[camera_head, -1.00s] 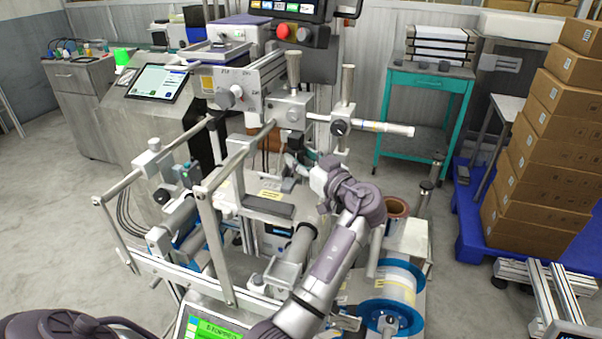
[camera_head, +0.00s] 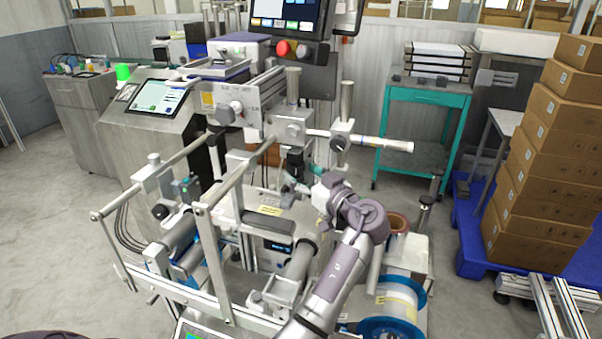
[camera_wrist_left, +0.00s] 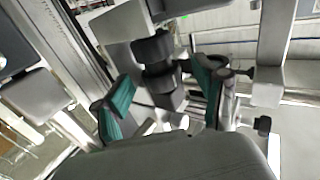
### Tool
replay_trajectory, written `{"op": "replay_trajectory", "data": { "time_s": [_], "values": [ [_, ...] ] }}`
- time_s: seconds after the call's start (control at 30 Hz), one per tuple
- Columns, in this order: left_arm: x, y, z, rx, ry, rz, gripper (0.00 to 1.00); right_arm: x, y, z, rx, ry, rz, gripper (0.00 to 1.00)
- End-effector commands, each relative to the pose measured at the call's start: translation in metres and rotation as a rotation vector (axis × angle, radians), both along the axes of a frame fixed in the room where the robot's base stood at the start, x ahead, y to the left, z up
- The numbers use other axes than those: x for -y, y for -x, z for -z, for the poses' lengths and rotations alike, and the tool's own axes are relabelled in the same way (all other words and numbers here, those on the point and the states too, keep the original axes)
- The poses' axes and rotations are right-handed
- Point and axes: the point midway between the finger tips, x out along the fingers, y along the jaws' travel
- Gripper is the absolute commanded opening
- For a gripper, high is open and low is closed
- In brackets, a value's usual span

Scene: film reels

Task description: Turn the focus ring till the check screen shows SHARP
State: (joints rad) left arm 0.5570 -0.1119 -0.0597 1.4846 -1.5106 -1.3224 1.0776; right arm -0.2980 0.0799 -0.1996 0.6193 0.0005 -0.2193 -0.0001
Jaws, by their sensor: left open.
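A dark stepped lens barrel, which appears to carry the focus ring, hangs under the grey bracket (camera_head: 292,131). The barrel (camera_wrist_left: 157,72) stands between my left gripper's teal-padded fingers in the left wrist view. My left gripper (camera_head: 301,179) is open around the barrel; I see gaps at both sides and cannot tell whether either pad touches. Its fingers also show in the left wrist view (camera_wrist_left: 160,88). A tilted screen (camera_head: 158,96) stands at left and a monitor (camera_head: 288,13) at top. I cannot tell which is the check screen, and no SHARP is legible. My right gripper is out of view.
Metal rails (camera_head: 225,187) and rollers cross the machine left of my arm. A white film reel (camera_head: 392,299) with blue flanges sits low right. A teal cart (camera_head: 426,97) and stacked cartons (camera_head: 536,165) stand behind to the right. Open floor lies between.

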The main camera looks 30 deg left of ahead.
Motion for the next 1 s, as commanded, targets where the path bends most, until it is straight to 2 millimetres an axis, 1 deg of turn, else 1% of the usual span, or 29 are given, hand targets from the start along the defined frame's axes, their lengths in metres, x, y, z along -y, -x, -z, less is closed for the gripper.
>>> {"op": "replay_trajectory", "data": {
  "time_s": [0.3,0.4,0.5,0.67,0.9,0.97,1.0],
  "values": [
    [0.045,0.017,0.0,0.001,0.001,0.001,0.71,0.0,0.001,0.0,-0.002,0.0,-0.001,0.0],
    [0.057,0.021,-0.001,0.001,-0.001,0.002,0.71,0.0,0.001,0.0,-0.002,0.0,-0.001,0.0],
    [0.064,0.024,-0.001,0.001,0.0,0.0,0.71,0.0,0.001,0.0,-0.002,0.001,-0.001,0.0],
    [0.069,0.026,-0.001,0.001,-0.001,-0.001,0.71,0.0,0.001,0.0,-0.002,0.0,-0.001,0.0],
    [0.07,0.026,0.0,0.0,0.001,0.002,0.71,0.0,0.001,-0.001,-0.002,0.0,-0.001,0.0],
    [0.066,0.026,0.0,-0.006,0.0,0.014,0.71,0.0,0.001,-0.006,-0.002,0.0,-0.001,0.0],
    [0.062,0.025,-0.001,-0.012,-0.005,0.036,0.71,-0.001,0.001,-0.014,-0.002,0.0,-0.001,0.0]
  ]
}}
